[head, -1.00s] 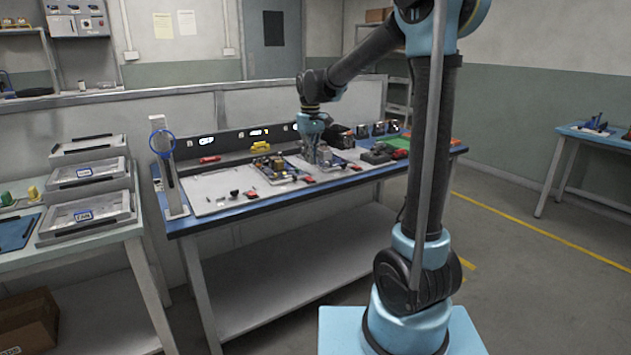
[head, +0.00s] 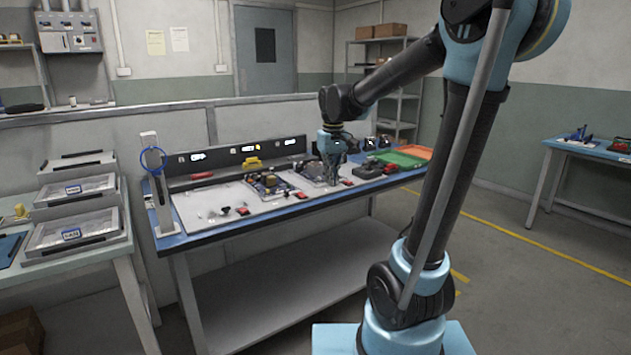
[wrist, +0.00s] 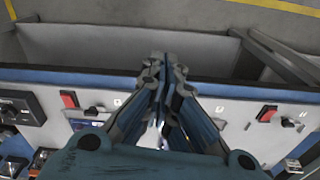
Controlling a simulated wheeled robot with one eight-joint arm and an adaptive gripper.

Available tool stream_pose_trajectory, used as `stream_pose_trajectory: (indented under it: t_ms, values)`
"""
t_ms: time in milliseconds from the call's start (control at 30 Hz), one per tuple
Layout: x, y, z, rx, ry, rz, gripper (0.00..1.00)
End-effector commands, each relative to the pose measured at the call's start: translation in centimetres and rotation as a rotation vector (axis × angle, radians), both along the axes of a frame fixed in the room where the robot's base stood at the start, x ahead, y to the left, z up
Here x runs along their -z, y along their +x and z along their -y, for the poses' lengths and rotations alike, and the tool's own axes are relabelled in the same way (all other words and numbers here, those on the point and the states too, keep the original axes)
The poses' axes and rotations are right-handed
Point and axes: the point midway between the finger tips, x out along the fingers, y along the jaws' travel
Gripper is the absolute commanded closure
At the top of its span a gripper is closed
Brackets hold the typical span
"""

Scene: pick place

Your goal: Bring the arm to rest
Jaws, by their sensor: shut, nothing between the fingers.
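My gripper (head: 333,172) hangs pointing down over the right-hand half of the workbench in the head view. In the wrist view my gripper (wrist: 162,68) shows its fingers brought together, with nothing held between them. The fingertips lie over the front edge of the bench (wrist: 225,88) as seen from the wrist. My arm reaches out from the right of the head view.
The workbench (head: 215,215) holds several small parts and fixtures, with a green tray (head: 395,158) and an orange tray (head: 415,151) at its right end. A post with a blue ring (head: 153,160) stands at its left end. Stacked grey trays (head: 80,230) are on the left table.

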Motion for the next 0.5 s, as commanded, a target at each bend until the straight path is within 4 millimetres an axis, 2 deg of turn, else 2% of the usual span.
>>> stream_pose_trajectory:
  t_ms: [33, 200, 500]
  values:
    - [0.2, -1.3, 1.2, 0.02, 0.002, 0.006, 1.0]
    - [1.1, -5.1, 4.3, 0.085, 0.008, 0.026, 1.0]
    - [4.0, -11.8, 8.8, 0.195, 0.019, 0.064, 1.0]
